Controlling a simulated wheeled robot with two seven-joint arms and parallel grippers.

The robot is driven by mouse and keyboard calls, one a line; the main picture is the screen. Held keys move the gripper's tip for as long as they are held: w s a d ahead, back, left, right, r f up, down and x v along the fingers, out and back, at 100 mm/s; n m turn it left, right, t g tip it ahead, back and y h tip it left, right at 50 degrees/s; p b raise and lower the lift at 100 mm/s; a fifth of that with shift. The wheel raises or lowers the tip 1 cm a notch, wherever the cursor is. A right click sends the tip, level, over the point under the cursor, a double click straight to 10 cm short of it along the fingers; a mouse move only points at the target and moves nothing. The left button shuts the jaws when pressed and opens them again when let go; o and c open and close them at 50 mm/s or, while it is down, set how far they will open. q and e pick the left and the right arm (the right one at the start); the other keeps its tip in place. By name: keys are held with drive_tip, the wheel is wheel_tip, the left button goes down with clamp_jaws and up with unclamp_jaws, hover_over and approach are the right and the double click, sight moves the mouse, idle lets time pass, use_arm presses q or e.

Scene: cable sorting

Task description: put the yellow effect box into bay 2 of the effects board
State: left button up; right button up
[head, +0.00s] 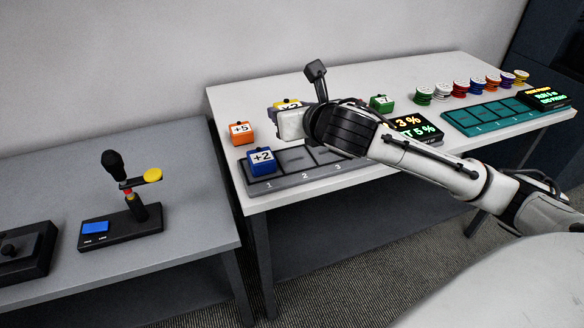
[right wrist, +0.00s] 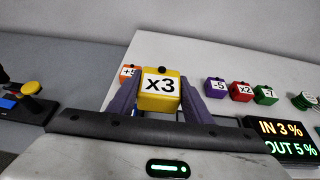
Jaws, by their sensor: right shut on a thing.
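The yellow effect box (right wrist: 160,86), marked x3, is between the two fingers of my right gripper (right wrist: 162,98), which is shut on it. In the head view only a bit of the yellow box (head: 286,103) shows behind my right gripper (head: 283,120), at the back of the effects board. The dark grey effects board (head: 292,181) lies along the table's front edge, with bays numbered 1, 2 and 3. A blue +2 box (head: 261,161) sits in bay 1. Bay 2 (head: 293,160) looks empty; my right arm covers part of the board beyond it. My left gripper is out of view.
An orange +5 box (head: 240,132) stands behind bay 1. Purple (right wrist: 216,87), red (right wrist: 241,89) and green (right wrist: 265,94) boxes stand further right. A lit sign (right wrist: 280,138), chip stacks (head: 460,88) and a teal board (head: 492,117) are to the right.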

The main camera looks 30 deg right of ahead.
drive_tip(key=d+f, duration=0.2)
drive_tip(key=f, duration=0.1)
drive_tip(key=shift+w+b, duration=0.3)
hover_over(296, 160)
wheel_tip(296, 160, down, 4)
drive_tip(key=shift+f+b, duration=0.1)
drive_tip(key=shift+b, duration=0.25)
drive_tip(key=shift+f+b, duration=0.4)
drive_tip(key=shift+f, duration=1.7)
drive_tip(key=shift+f, duration=0.15)
drive_tip(key=o, duration=0.8)
drive_tip(key=shift+f, duration=0.1)
drive_tip(key=shift+o, duration=0.4)
drive_tip(key=shift+s+r, duration=0.1)
drive_tip(key=shift+r, duration=0.15)
drive_tip(key=v, duration=1.1)
drive_tip(key=shift+s+a+p, duration=0.3)
drive_tip(key=shift+s+p, duration=0.05)
drive_tip(key=shift+p, duration=0.05)
